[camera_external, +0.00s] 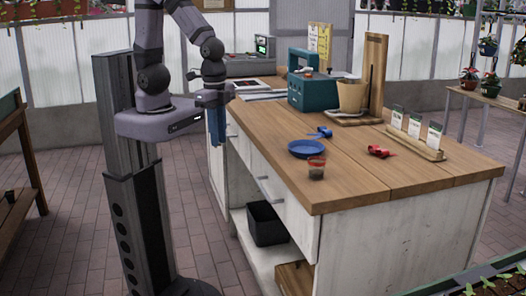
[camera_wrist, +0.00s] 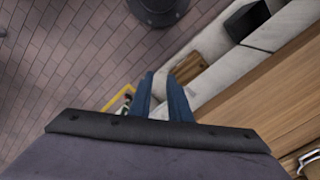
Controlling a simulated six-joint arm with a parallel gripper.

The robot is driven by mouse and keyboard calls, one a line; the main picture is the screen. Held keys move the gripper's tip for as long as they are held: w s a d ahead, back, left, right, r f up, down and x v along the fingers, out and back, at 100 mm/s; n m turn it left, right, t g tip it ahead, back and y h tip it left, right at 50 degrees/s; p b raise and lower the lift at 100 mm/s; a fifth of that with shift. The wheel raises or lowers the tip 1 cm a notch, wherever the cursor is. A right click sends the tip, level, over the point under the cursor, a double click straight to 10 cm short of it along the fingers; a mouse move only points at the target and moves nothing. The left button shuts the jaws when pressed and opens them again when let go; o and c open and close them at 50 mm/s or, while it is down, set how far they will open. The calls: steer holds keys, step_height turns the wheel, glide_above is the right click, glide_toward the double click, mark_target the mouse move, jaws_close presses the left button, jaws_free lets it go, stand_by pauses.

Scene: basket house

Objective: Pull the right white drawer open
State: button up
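The right white drawer (camera_external: 287,203) is in the long side of the wooden-topped bench in the external view, under the countertop, and looks shut. Its pale bar handle (camera_external: 266,191) shows on its front. My gripper (camera_external: 217,143) points down, left of this drawer, near the far part of the bench's side. Its blue fingers stand a little apart. In the wrist view my gripper (camera_wrist: 164,80) shows a light gap between the two fingers, with nothing clearly held. The right drawer's front cannot be made out in the wrist view.
A black bin (camera_external: 267,224) stands on the open shelf below the drawers, and a wooden crate (camera_external: 295,277) is at the near end. Brick floor is clear beside the bench.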

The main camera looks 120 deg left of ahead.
mark_target(263, 188)
steer(key=w+f+m+t+y+b, duration=0.1)
steer(key=w+f+m+b, duration=0.25)
steer(key=w, duration=0.25)
steer(key=w+f+m+b, duration=0.3)
steer(key=w+m+b, duration=0.1)
steer(key=w, duration=0.3)
steer(key=shift+w+a+f, duration=0.1)
steer(key=shift+a+f, duration=0.2)
steer(key=shift+f, duration=0.85)
steer(key=shift+w+a+f, duration=0.1)
steer(key=shift+a+f, duration=0.25)
steer(key=shift+f, duration=0.8)
steer(key=shift+w+a+f, duration=0.1)
steer(key=shift+a+f, duration=0.2)
steer(key=shift+f, duration=0.85)
steer(key=shift+c, duration=0.3)
jaws_close()
